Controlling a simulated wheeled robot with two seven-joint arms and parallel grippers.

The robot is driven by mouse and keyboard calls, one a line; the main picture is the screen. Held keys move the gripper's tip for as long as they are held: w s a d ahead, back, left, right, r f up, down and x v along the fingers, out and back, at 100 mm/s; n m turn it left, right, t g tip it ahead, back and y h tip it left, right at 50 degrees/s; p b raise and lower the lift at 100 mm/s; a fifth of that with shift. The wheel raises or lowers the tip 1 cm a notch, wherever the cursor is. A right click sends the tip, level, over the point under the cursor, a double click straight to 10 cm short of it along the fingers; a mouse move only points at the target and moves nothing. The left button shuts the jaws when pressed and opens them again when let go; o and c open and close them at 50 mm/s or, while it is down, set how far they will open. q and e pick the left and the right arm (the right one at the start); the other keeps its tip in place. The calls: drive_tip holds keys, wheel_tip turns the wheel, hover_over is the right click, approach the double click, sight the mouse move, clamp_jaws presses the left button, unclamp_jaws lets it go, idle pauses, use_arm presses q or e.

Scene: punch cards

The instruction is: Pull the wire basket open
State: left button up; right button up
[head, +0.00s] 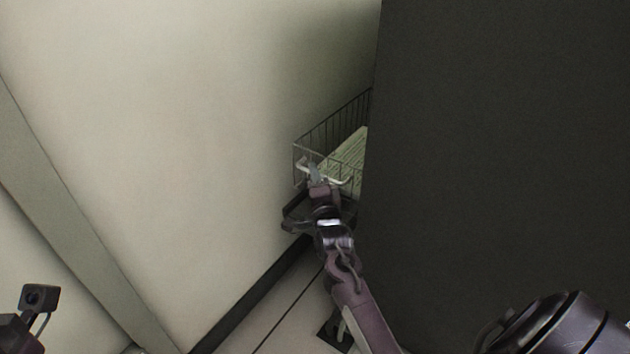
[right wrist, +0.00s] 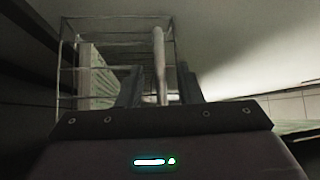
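The wire basket (head: 333,119) is a grey wire frame set between the pale wall and the dark panel. Its right side is hidden behind the dark panel. A pale bar handle (head: 303,165) crosses its front. In the right wrist view the handle (right wrist: 159,62) stands upright between the fingers of my right gripper (right wrist: 160,88), with a gap on each side. That gripper (head: 315,172) is open at the basket's front in the head view. Pale green cards (head: 347,149) lie inside the basket. My left gripper's fingers are out of view; only part of that arm shows at the lower left.
A large dark panel (head: 500,140) stands close to the right of my right arm. A pale wall (head: 150,120) with a dark base strip (head: 250,302) runs along the left. A little tiled floor (head: 275,335) shows below.

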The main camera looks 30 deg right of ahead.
clamp_jaws()
drive_tip(key=shift+a, duration=0.1)
idle(0.4)
